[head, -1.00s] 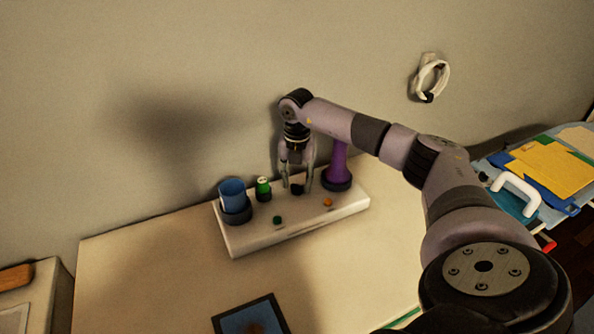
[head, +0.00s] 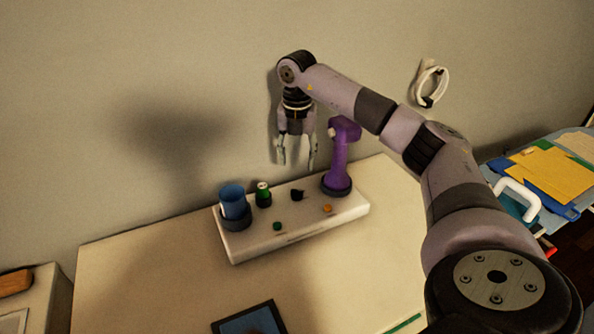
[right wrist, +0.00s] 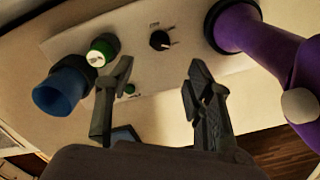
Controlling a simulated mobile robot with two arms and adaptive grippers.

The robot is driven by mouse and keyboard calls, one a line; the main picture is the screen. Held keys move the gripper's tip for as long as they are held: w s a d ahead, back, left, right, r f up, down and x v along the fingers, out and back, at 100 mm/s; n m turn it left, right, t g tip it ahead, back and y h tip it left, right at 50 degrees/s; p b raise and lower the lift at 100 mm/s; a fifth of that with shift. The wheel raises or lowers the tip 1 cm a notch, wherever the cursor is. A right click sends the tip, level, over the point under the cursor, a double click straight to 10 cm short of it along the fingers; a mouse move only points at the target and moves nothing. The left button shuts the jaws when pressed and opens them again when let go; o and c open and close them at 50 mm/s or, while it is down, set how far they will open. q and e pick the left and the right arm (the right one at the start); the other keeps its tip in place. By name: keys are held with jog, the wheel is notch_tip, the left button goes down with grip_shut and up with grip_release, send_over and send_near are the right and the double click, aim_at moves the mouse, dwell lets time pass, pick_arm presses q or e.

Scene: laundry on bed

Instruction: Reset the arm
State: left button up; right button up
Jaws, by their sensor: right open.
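My right gripper (head: 297,162) is open and empty in the head view. It points down in front of the wall, above the back of a white panel (head: 290,236) on the table. In the right wrist view its two fingers (right wrist: 160,95) are spread with nothing between them. The panel carries a blue cup (head: 232,200) in a dark ring, a green-and-white knob (head: 263,194), a black knob (head: 297,195) and a purple upright handle (head: 341,160). The black knob also shows beyond the fingers in the right wrist view (right wrist: 160,40). My left gripper is not in view.
A dark-framed tablet or picture (head: 250,319) lies at the table's front. A white ring (head: 431,86) hangs on the wall. Folders (head: 555,170) and a white handle (head: 517,195) are at the right. The tabletop (head: 150,262) left of the panel is clear.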

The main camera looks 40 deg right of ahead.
notch_tip(320, 180, up, 2)
dwell(0.6)
